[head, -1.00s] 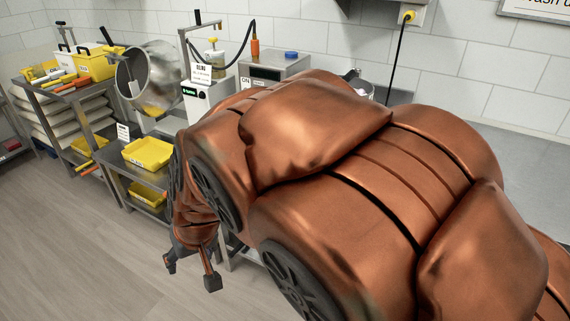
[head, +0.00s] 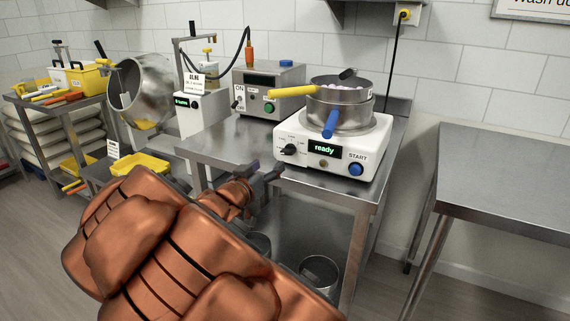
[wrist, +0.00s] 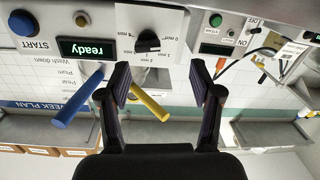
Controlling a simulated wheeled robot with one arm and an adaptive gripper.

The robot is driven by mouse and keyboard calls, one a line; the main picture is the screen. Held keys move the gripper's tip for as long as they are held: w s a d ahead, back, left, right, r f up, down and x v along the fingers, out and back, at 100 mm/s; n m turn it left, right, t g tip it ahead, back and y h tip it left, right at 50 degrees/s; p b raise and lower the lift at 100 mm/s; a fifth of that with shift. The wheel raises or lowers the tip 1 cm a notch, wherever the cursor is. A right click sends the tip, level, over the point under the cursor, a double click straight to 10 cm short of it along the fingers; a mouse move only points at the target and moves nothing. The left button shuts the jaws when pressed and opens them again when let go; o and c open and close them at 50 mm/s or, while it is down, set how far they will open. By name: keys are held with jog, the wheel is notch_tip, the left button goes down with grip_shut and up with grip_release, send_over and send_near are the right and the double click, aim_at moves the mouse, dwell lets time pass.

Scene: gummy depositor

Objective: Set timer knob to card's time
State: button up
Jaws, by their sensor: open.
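The timer knob (head: 288,149) is a black knob on the front left of a white cooker (head: 345,165), beside a display reading "ready" and a blue START button (head: 356,169). In the upside-down wrist view the knob (wrist: 148,41) shows with minute marks around it; its exact setting is too small to read. A white card (head: 195,83) stands on the depositor at the back; its print is not legible. My gripper (head: 268,172) is open and empty, in front of and below the knob, apart from it. Its fingers (wrist: 165,82) are spread in the wrist view.
Two stacked pans, the upper with a yellow handle (head: 293,91) and the lower with a blue handle (head: 331,123), stand on the cooker. A grey ON/OFF box (head: 268,90) stands behind left. A bare steel table (head: 500,170) is at the right.

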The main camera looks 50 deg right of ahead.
aim_at(286, 154)
jog(key=shift+g+h, duration=0.4)
jog(key=shift+s+r+b+x, duration=0.1)
jog(key=shift+s+b+x, duration=0.1)
jog(key=shift+x, duration=1.15)
jog(key=shift+s+r+b+x, duration=0.1)
jog(key=shift+s+x, duration=0.1)
jog(key=shift+x, duration=1.2)
jog(key=shift+s+b+x, duration=0.1)
jog(key=shift+s+x, duration=0.1)
jog(key=shift+x, duration=1.15)
jog(key=shift+d, duration=0.2)
jog(key=c, duration=1.1)
jog(key=shift+m, duration=0.3)
jog(key=shift+c, duration=0.2)
